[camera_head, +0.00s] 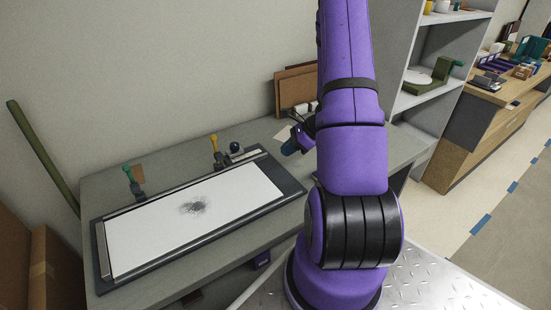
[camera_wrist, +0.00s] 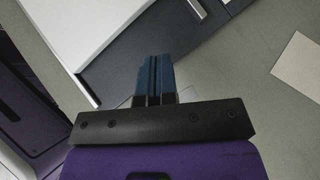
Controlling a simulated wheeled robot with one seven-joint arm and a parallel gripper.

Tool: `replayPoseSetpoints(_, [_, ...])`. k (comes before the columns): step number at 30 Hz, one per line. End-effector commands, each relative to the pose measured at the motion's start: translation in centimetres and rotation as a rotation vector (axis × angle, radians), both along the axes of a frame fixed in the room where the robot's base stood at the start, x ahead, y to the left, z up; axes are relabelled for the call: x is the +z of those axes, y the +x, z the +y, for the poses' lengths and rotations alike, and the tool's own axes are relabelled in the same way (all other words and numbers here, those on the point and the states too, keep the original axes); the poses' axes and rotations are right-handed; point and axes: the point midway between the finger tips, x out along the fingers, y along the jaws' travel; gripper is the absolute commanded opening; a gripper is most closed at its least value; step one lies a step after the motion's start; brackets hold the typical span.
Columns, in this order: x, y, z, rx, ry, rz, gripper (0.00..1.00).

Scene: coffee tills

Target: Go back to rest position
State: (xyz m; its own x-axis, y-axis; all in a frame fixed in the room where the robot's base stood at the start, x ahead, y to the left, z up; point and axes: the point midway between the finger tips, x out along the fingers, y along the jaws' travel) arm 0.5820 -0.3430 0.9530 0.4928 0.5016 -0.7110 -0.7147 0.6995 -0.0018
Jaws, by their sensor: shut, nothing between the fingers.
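My gripper (camera_wrist: 154,78) shows at the bottom middle of the wrist view, with its two blue fingers shut together and nothing between them. In the head view, my gripper (camera_head: 290,146) shows at the left side of my purple arm, above the grey table near the back right of the board. My arm stands upright in the middle of the head view and hides part of the table behind it.
A dark-framed board with a white sheet (camera_head: 150,227) and a dark smudge lies on the grey table (camera_head: 180,180). Green-topped (camera_head: 132,180) and yellow-topped (camera_head: 216,148) tools stand along its back edge. Shelves (camera_head: 440,60) stand at right. A pale card (camera_wrist: 300,72) lies on the table.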

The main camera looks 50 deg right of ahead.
Motion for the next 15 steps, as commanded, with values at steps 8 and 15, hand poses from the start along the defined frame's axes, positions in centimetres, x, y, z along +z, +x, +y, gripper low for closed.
replayPoseSetpoints(8, [2.2, -1.5, -1.6, 0.000, -0.002, 0.000, 0.00])
replayPoseSetpoints(15, [2.4, -1.7, -1.8, -0.001, 0.000, 0.001, 0.00])
